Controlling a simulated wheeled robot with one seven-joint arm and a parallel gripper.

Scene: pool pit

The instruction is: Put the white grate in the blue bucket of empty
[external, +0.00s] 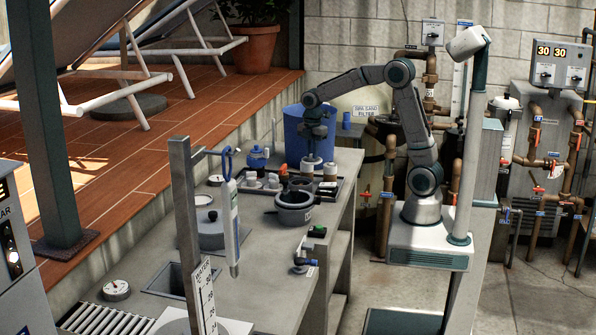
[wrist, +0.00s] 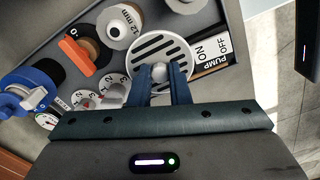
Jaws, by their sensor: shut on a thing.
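The white grate (wrist: 163,43) is a round slotted disc with a small round knob on it, seen in the wrist view just beyond my fingertips. My gripper (wrist: 160,75) is shut on the grate's knob, one dark blue finger on each side. In the external view my gripper (external: 312,150) points down over the far end of the counter, and the grate is too small there to make out. I cannot tell whether the grate touches the tray below. The blue bucket (external: 291,130) stands upright behind my gripper, partly hidden by it; its inside does not show.
A dark tray (external: 341,196) holds several small parts, including an orange-handled piece (wrist: 88,57) and a 12 mm piece (wrist: 122,22). A PUMP ON/OFF label (wrist: 211,50) lies beside the grate. A grey pot (external: 294,213) stands nearer on the counter (external: 262,275).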

